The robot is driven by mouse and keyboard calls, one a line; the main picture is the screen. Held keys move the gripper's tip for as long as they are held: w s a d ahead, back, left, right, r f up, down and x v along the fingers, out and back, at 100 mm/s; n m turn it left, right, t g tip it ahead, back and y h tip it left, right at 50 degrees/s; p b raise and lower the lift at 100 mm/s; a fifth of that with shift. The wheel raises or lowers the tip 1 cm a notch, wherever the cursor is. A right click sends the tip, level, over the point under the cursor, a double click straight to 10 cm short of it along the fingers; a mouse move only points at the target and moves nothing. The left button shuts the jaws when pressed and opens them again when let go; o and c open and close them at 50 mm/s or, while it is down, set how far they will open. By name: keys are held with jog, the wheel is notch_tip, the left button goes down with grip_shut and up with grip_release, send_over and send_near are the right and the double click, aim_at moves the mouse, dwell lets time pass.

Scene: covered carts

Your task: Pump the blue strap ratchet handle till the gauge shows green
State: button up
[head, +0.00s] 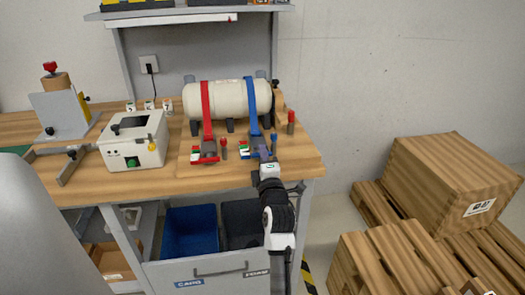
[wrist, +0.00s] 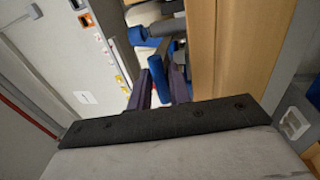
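The blue strap (head: 251,100) runs over a white tank (head: 229,98) and down to a blue ratchet (head: 256,147) on the wooden bench. A small gauge (head: 245,155) with green and white shows beside the ratchet, too small to read. My gripper (head: 263,154) is at the ratchet and hides part of it. In the wrist view, a blue handle (wrist: 158,77) stands between the two purple fingers of my gripper (wrist: 161,88). The fingers lie close on both sides of it, but I cannot tell whether they press on it.
A red strap (head: 206,103) with its own red ratchet (head: 206,153) is to the left. A red-topped post (head: 291,121) stands right of the blue ratchet. A white box device (head: 134,140) is further left. Crates and pallets (head: 450,180) fill the floor at right.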

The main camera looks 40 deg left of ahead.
jog(key=shift+w+a+r, duration=0.1)
jog(key=shift+w+a, duration=0.15)
jog(key=shift+a, duration=0.05)
grip_shut()
